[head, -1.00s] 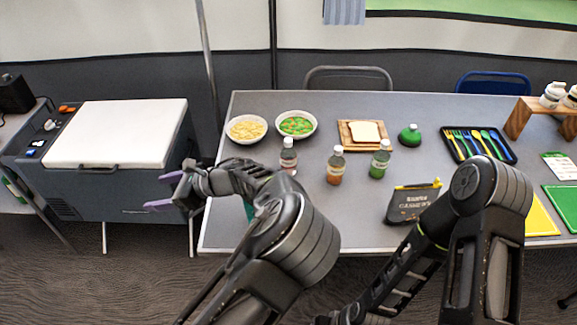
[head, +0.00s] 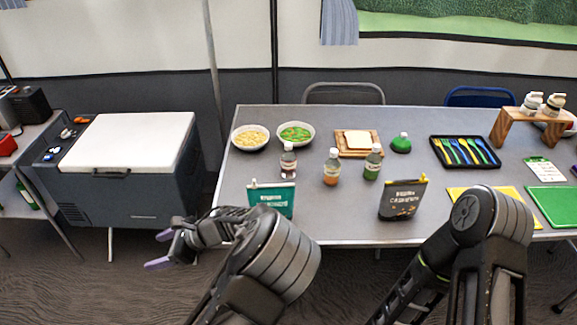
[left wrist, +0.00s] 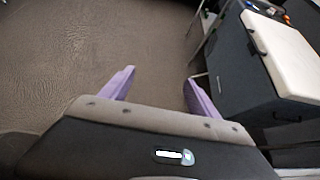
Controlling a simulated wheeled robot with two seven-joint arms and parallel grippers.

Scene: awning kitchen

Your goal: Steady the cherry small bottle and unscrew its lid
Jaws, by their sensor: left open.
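Three small bottles with white lids stand upright on the grey table (head: 400,228). The left one (head: 288,164), clear with a dark label, seems to be the cherry bottle; its label is too small to read. An orange bottle (head: 331,170) and a green bottle (head: 372,165) stand to its right. My left gripper (head: 160,249) is open and empty, left of the table's front left corner and well away from the bottles. Its purple fingers (left wrist: 158,76) show spread over bare floor in the left wrist view. My right arm comes in at lower right; its gripper is out of frame.
A teal pouch (head: 272,198) and a black pouch (head: 402,200) stand near the front edge, before the bottles. Two bowls, a bread board (head: 358,151) and a green round item (head: 401,143) sit behind. A white-lidded cooler (head: 130,141) stands left of the table.

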